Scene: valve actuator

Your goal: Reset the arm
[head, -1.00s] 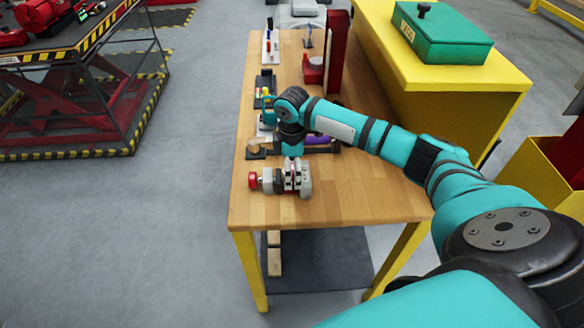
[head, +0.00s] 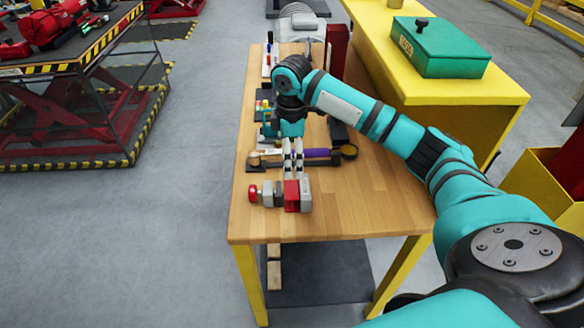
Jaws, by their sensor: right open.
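The valve actuator (head: 270,195), with a red knob at its left end, grey middle parts and a red block at its right, lies on the near part of the wooden table (head: 340,205). My right gripper (head: 293,176) points down just behind and above the actuator's right part. Its two pale fingers are apart, with nothing seen between them. It appears clear of the actuator, though the exact gap is hard to tell. My left gripper is not in view.
Behind the fingers lies a purple-handled tool (head: 318,153) on a dark holder. Several small items line the table's left side. A yellow cabinet (head: 440,85) with a green box (head: 440,50) stands at the right. The table's near right part is clear.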

